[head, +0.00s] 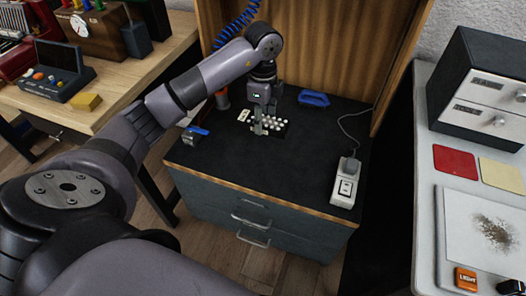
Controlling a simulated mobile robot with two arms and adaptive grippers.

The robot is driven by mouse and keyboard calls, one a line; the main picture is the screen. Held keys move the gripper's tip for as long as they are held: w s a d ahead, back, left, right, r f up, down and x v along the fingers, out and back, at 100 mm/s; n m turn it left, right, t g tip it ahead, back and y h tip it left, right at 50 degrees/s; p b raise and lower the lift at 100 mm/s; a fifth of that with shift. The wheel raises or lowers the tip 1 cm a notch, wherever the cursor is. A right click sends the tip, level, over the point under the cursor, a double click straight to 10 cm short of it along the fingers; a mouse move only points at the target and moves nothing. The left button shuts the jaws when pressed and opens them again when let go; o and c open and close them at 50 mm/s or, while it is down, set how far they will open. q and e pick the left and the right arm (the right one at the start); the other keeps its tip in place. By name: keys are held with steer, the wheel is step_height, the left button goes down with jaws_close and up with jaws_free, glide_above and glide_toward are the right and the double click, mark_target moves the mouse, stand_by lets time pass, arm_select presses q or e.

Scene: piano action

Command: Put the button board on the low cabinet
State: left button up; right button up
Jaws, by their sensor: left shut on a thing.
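The button board (275,126), a small dark board with rows of pale round buttons, is at the middle of the low cabinet's black top (217,158). My left gripper (259,131) points down from above and is shut on the button board at its left-middle part, hiding some of it. The board looks level and at or very near the cabinet top; I cannot tell if it touches. My right gripper is not in view.
On the cabinet top are a blue-handled item (196,133), a blue handle-shaped object (314,98), a small white piece (244,115) and a white power strip (344,184) with a plug and cable. A wooden panel (325,45) stands behind. The front of the top is clear.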

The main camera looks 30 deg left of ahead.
arm_select(q)
steer(key=b, duration=0.2)
glide_above(263, 159)
step_height(263, 159, down, 10)
steer(key=shift+f, duration=0.1)
steer(key=shift+w+a+f, duration=0.1)
steer(key=shift+f, duration=0.35)
step_height(263, 159, down, 4)
steer(key=shift+r+b, duration=0.2)
steer(key=shift+b, duration=0.15)
steer(key=shift+r, duration=0.1)
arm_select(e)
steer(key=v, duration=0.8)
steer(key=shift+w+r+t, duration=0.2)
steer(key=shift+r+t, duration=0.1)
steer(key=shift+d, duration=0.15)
arm_select(q)
steer(key=o, duration=1.3)
